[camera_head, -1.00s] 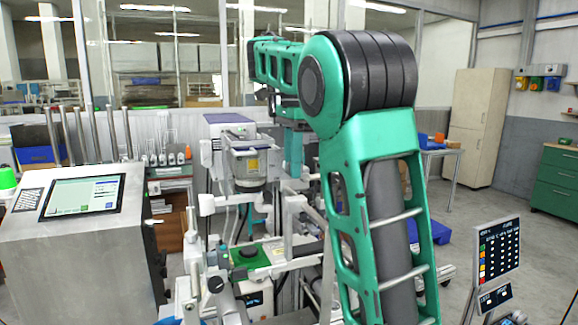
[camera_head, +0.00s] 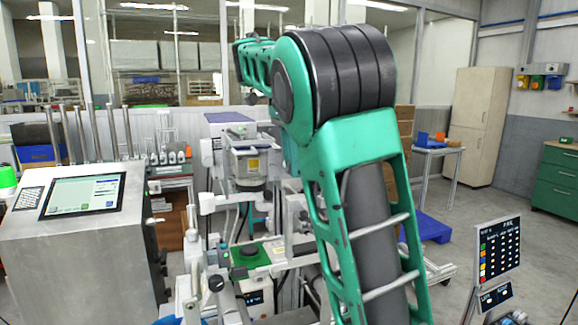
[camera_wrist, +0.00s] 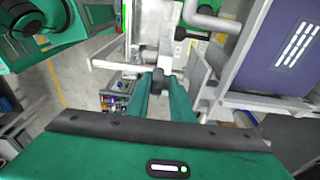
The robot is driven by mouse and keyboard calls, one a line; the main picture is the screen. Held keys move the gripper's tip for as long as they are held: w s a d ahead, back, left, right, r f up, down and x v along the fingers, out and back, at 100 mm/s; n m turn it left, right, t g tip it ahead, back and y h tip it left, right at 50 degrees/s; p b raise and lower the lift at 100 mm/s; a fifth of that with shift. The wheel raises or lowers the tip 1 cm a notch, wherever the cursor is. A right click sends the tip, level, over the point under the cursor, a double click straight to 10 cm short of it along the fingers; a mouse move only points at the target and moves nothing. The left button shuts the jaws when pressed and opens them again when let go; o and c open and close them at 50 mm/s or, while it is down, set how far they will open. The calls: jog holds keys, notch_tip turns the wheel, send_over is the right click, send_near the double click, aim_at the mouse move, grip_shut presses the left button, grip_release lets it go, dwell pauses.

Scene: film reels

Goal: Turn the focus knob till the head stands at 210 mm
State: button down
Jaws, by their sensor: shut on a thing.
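My gripper (camera_wrist: 161,86) shows in the wrist view as two green fingers, with their tips closed on a small grey-and-dark part, the focus knob (camera_wrist: 158,77). The fingers cover most of the knob, so its turn angle cannot be told. No millimetre reading is legible. My arm hides the gripper in the head view.
A steel console with a lit screen (camera_head: 84,194) stands at the left. A small dark display board (camera_head: 497,243) is at the lower right. White frame bars and a green-topped unit (camera_head: 250,255) crowd the space below the head. The floor at the right is largely open.

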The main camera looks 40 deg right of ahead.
jog(key=shift+a+g+h, duration=0.3)
jog(key=shift+g+h, duration=0.1)
jog(key=shift+h, duration=0.6)
jog(key=shift+a+f+h, duration=0.1)
jog(key=shift+a+h, duration=0.05)
jog(key=shift+h, duration=0.85)
jog(key=shift+g+h, duration=0.5)
jog(key=shift+h, duration=0.2)
jog(key=c, duration=1.7)
grip_release()
jog(key=shift+c, duration=0.2)
jog(key=v, duration=1.1)
jog(key=shift+a+f, duration=0.15)
